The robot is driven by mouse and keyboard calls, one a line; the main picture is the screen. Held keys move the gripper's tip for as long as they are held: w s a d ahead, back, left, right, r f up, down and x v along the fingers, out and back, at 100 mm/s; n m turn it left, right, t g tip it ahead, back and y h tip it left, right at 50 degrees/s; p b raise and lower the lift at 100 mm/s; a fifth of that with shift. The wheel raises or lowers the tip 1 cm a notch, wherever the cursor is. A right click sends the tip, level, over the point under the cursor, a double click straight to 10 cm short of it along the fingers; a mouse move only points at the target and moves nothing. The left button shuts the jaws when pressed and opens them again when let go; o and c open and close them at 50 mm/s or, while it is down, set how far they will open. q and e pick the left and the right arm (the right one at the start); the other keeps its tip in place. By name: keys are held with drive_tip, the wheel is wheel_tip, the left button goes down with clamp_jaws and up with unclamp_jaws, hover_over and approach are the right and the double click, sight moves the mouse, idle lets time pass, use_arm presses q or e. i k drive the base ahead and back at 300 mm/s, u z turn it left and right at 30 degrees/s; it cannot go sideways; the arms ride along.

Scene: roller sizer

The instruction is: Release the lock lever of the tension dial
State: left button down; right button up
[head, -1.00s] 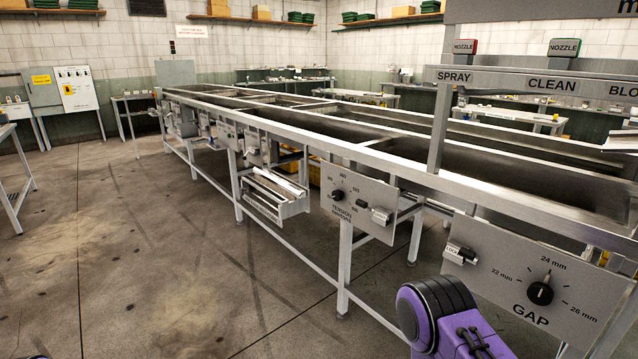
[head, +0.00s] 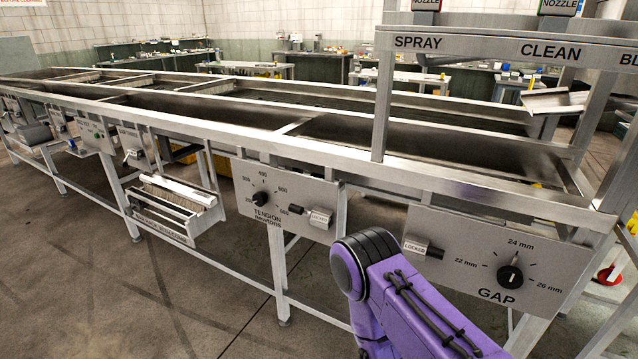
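The tension dial (head: 261,199) is a black knob on a grey panel (head: 245,173) on the machine's front side, marked "TENSION newtons" with a scale around it. To its right is its lock lever, with a black part (head: 297,210) and a light tag (head: 319,218) that seems to read "LOCKED". Neither gripper shows in the head view. A purple and black arm link of mine rises at the bottom right, below and right of the tension panel, apart from it in the picture.
A second panel to the right carries the GAP dial (head: 510,276) and its own "LOCKED" tag (head: 415,247). A tray-like unit (head: 172,210) hangs left of the tension panel. Machine legs (head: 278,265) stand below. The floor (head: 80,290) at left is clear.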

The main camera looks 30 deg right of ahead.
sight(295, 209)
drive_tip(key=z, duration=0.6)
drive_tip(key=i, duration=0.75)
drive_tip(key=z, duration=0.65)
